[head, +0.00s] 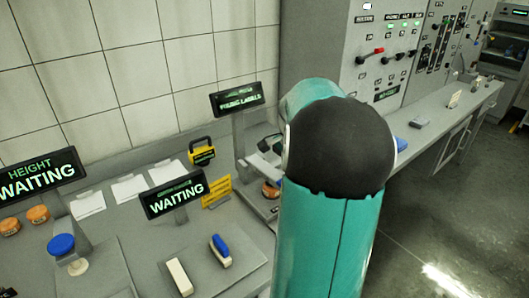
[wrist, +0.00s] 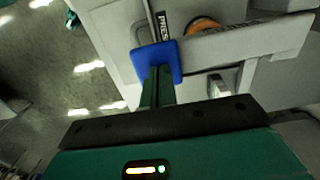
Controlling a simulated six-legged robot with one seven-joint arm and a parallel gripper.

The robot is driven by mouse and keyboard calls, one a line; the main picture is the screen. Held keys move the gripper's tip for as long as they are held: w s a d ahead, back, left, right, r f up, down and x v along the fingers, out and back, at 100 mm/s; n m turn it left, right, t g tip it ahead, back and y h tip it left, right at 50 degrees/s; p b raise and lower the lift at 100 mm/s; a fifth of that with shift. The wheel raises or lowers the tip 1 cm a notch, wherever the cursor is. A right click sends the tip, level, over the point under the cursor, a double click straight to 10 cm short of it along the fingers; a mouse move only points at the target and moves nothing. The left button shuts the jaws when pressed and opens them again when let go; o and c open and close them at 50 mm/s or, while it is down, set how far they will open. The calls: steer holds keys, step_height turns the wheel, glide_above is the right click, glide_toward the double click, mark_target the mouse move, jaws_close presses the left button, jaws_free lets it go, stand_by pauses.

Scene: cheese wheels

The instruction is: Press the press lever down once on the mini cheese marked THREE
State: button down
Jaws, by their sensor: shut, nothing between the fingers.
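The press lever is a pale bar (wrist: 245,42) with a square blue pad (wrist: 172,52) at its end, in the wrist view. My gripper (wrist: 157,72) is shut, its green fingers over the blue pad; I cannot tell whether they touch it. An orange mini cheese (wrist: 203,24) shows partly behind the bar; no number can be read on it. In the head view a small orange cheese (head: 270,189) sits left of my teal arm, which hides my gripper. A blue piece (head: 402,143) shows just right of the arm.
Waiting signs (head: 176,194) stand on the left counter with a blue-topped stamp (head: 61,245), a blue-handled brush (head: 220,250), a white block (head: 179,277) and orange cheeses (head: 38,214). A label sign (head: 238,98) stands beside my arm. A control cabinet (head: 385,50) stands behind.

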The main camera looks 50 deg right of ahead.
steer(key=shift+s+f, duration=0.15)
steer(key=shift+f, duration=0.55)
stand_by(1.7)
steer(key=w+d+r, duration=0.1)
steer(key=w+r, duration=0.4)
steer(key=r, duration=0.7)
steer(key=shift+r, duration=0.2)
stand_by(1.4)
step_height(320, 180, up, 8)
stand_by(0.8)
stand_by(0.5)
